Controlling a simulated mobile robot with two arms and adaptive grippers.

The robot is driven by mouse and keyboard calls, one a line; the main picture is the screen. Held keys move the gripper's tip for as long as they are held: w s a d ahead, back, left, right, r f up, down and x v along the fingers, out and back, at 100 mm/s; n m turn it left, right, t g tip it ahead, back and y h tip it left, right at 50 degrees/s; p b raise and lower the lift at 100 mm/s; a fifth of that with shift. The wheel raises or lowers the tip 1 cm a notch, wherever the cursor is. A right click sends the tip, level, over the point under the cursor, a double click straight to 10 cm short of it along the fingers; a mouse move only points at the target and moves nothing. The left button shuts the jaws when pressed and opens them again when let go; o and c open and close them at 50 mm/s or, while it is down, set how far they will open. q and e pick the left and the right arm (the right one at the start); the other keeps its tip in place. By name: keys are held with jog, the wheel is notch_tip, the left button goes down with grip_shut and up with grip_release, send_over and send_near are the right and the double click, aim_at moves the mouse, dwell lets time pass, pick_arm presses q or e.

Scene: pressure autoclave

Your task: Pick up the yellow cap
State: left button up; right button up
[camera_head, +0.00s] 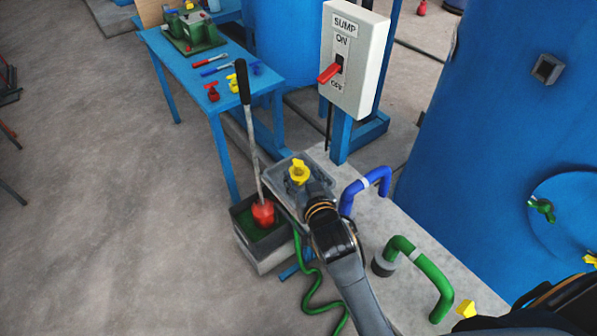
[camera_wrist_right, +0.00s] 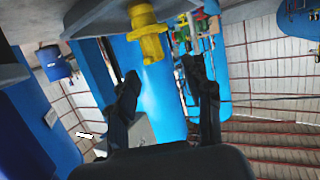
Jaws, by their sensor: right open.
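A yellow cap (camera_head: 299,171) stands in the small grey tray (camera_head: 318,161) near the middle of the head view. In the right wrist view, which looks upside down, the yellow cap (camera_wrist_right: 147,32) points down from a grey surface. My right gripper (camera_head: 312,192) is right beside the cap, on its near side. In the wrist view its two fingers (camera_wrist_right: 161,74) are open with nothing between them, and the cap lies beyond the fingertips. I cannot tell the exact gap. My left gripper is not in view.
A bin (camera_head: 262,262) with a red-ended, long-handled tool (camera_head: 263,212) stands left of the tray. A white SUMP switch box (camera_head: 354,58) rises behind. Blue (camera_head: 375,178) and green (camera_head: 432,275) pipes stand to the right. Another yellow piece (camera_head: 466,308) lies at lower right. A blue table (camera_head: 178,62) holds tools.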

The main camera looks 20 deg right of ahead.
aim_at(300, 166)
jog(key=shift+w+f, duration=0.15)
jog(key=shift+w, duration=0.3)
jog(key=shift+w+f, duration=0.1)
jog(key=shift+w, duration=0.1)
jog(key=x, duration=0.4)
jog(key=shift+d+f+p, duration=0.1)
jog(key=shift+d+p, duration=0.25)
jog(key=shift+w+f, duration=0.1)
jog(key=shift+w, duration=0.35)
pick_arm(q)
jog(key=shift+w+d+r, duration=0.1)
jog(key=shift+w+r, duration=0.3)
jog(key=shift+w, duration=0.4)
pick_arm(e)
grip_shut()
